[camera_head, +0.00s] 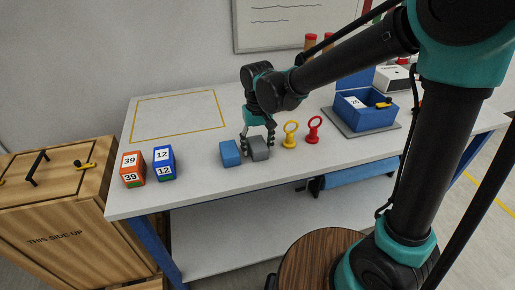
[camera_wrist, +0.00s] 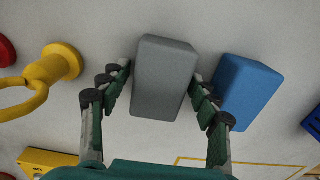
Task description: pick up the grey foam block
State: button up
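The grey foam block (camera_head: 258,149) stands on the white table, just right of a blue block (camera_head: 230,153). In the wrist view the grey block (camera_wrist: 165,78) lies between the two fingers of my gripper (camera_wrist: 161,76). The fingers are apart, one on each side of it. A narrow gap shows on the left side; the right fingertip is very near the block, and I cannot tell if it touches. In the head view my gripper (camera_head: 258,137) points down over the block and partly hides it.
The blue block (camera_wrist: 247,90) stands close beside the right finger. A yellow ring-topped piece (camera_head: 290,134) and a red one (camera_head: 314,128) stand to the right. Orange (camera_head: 133,169) and blue (camera_head: 164,163) numbered boxes stand left. A blue open bin (camera_head: 365,118) is farther right.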

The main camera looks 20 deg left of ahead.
jog(key=c, duration=0.7)
jog(key=shift+o, duration=0.2)
